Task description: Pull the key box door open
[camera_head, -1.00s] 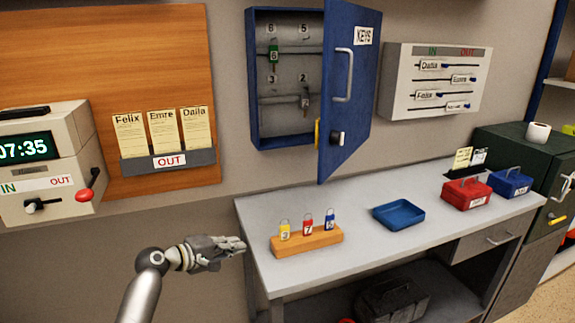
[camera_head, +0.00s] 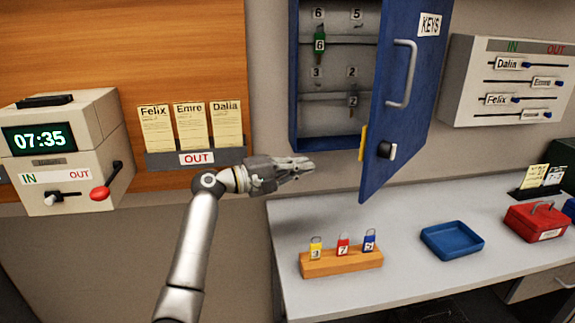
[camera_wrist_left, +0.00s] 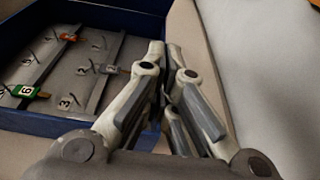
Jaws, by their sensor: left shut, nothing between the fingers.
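The blue key box door (camera_head: 410,95), labelled KEYS, stands swung open to the right, with a grey bar handle (camera_head: 402,74) and a dark lock knob (camera_head: 386,150). The key box (camera_head: 327,143) hangs on the wall with numbered hooks inside. A green key tag (camera_head: 320,43) and a grey tag (camera_head: 352,98) hang in it. In the left wrist view the box interior (camera_wrist_left: 45,60) also shows. My left gripper (camera_head: 308,167) is shut and empty, below the box and left of the door, apart from both. My right gripper is out of view.
The grey desk (camera_head: 420,285) holds a wooden key stand (camera_head: 342,262), a blue tray (camera_head: 452,240) and a red box (camera_head: 537,221). A clock unit (camera_head: 65,150) is at left. A name-slider board (camera_head: 510,80) is right of the door.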

